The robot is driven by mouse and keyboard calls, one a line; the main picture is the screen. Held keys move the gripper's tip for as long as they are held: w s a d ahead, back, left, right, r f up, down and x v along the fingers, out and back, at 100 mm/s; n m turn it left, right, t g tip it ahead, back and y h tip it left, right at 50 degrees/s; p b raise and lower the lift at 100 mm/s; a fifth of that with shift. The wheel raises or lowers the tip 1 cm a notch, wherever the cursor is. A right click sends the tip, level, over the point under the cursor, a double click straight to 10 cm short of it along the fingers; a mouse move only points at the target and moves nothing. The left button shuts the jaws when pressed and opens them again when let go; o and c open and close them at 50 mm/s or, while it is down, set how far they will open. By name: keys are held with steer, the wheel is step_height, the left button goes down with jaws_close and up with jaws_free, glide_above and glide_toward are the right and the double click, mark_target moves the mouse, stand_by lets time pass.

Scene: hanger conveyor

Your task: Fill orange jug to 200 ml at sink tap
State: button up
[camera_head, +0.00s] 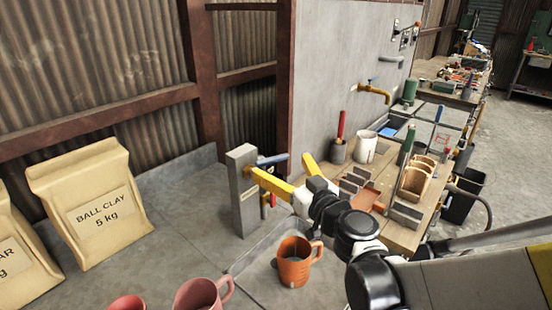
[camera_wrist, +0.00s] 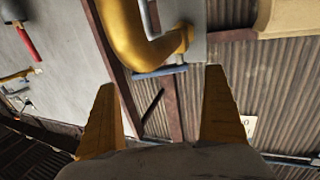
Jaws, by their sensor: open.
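The orange jug (camera_head: 293,264) stands upright on the grey surface in the head view, handle to the right; its fill level cannot be read. A grey post (camera_head: 243,205) with a blue lever (camera_head: 270,159) stands behind it. My gripper (camera_head: 278,163) is at the lever, well above and behind the jug, its yellow fingers apart. In the wrist view, my gripper (camera_wrist: 160,78) is open, with the blue lever (camera_wrist: 160,71) between and just beyond the fingertips. A thick brass pipe (camera_wrist: 130,35) curves beside it. Contact with the lever cannot be told.
A pink jug (camera_head: 200,294) and a red jug (camera_head: 127,303) stand at the front left. A ball clay bag (camera_head: 92,205) leans at the left. Another brass tap (camera_head: 374,92) is on the wall. A cluttered wooden bench (camera_head: 402,235) lies to the right.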

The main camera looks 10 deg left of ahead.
steer(key=v, duration=0.7)
steer(key=shift+s+d, duration=0.15)
steer(key=shift+s, duration=0.05)
stand_by(4.4)
steer(key=shift+c, duration=1.3)
steer(key=d+p, duration=0.1)
steer(key=s+d+p, duration=0.1)
steer(key=d+p, duration=0.2)
steer(key=d, duration=0.1)
steer(key=shift+s+r+p, duration=0.2)
steer(key=shift+r+p, duration=0.05)
steer(key=shift+p, duration=0.05)
jaws_close()
steer(key=b, duration=0.3)
glide_toward(285, 157)
steer(key=x, duration=0.7)
steer(key=shift+w+a, duration=0.35)
steer(key=shift+w, duration=0.15)
